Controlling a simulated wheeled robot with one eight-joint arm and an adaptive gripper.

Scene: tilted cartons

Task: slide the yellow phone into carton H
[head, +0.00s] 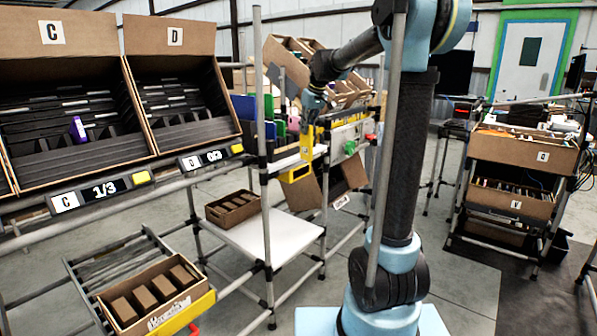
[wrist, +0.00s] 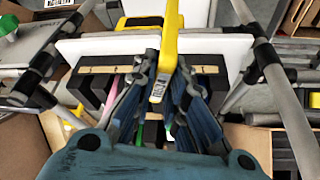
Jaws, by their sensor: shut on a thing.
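My gripper (head: 309,122) is shut on the yellow phone (head: 307,143), which hangs below the fingers beside a shelf rack in the head view. In the wrist view, the phone (wrist: 169,45) stands long and narrow between my blue-grey fingers (wrist: 165,75), with a small white label near its gripped end. I cannot make out a letter H on any carton, so I cannot tell which one is carton H. In the wrist view, a dark slotted holder (wrist: 97,85) lies behind and below the fingers, partly hidden by them.
Carton C (head: 66,30) and carton D (head: 172,35) stand tilted at left, with a purple item in C. Grey rack posts (head: 260,150) stand close to my arm. A white shelf (head: 270,238) bears a small brown box (head: 232,208). More cartons (head: 525,150) stand at right.

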